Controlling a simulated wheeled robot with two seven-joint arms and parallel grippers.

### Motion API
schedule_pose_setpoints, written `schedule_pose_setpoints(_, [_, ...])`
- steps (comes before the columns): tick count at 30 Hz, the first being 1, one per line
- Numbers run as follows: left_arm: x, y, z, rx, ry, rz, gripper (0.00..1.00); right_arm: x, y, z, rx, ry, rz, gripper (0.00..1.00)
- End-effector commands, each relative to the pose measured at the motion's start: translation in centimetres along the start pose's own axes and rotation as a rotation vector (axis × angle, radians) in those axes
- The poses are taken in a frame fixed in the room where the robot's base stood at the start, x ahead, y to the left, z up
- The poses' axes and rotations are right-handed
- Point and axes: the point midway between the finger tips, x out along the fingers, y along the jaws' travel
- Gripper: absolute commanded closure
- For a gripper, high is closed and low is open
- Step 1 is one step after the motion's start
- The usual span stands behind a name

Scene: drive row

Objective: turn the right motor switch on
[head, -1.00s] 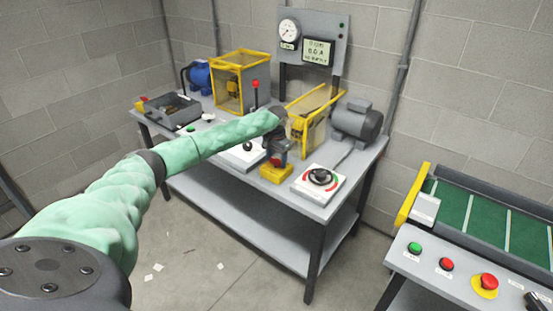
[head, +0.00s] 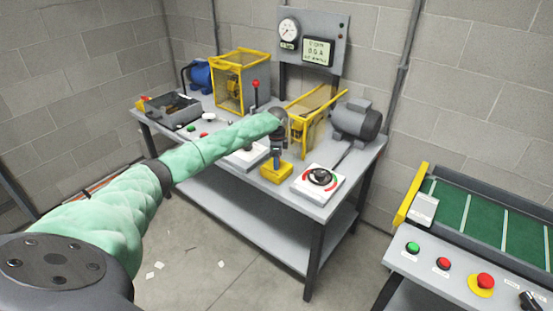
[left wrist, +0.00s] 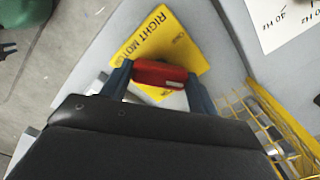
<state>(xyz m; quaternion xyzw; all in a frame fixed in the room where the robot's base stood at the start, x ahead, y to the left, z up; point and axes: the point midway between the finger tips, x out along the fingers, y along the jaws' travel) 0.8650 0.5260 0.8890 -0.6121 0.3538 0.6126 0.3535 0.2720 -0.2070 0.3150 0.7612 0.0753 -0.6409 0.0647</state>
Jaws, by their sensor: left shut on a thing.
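The right motor switch has a yellow plate (head: 270,172) at the front of the bench in the head view. In the left wrist view the plate (left wrist: 180,40) reads "RIGHT MOT…", the rest being cut off. A red handle (left wrist: 158,72) lies across it, between the fingers of my left gripper (left wrist: 160,82). My left gripper (head: 277,148) is shut on this handle; in the head view it comes down over the switch and hides the handle. My right gripper is not in view.
Right of the switch is a white plate with a black dial (head: 320,177). Behind stand a yellow guard (head: 312,115), a grey motor (head: 356,121) and a panel with a gauge and display (head: 319,51). A conveyor (head: 485,215) with push buttons is at the right.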

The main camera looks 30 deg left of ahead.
Motion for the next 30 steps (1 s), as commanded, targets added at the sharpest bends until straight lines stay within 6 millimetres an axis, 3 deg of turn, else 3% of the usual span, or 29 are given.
schedule_pose_setpoints(15, [-0.15,-0.10,0.03,0.436,0.001,-0.002,0.63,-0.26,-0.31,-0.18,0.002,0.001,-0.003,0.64])
schedule_pose_setpoints(30, [-0.21,-0.12,0.02,0.610,0.001,-0.003,0.63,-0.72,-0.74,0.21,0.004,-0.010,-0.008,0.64])
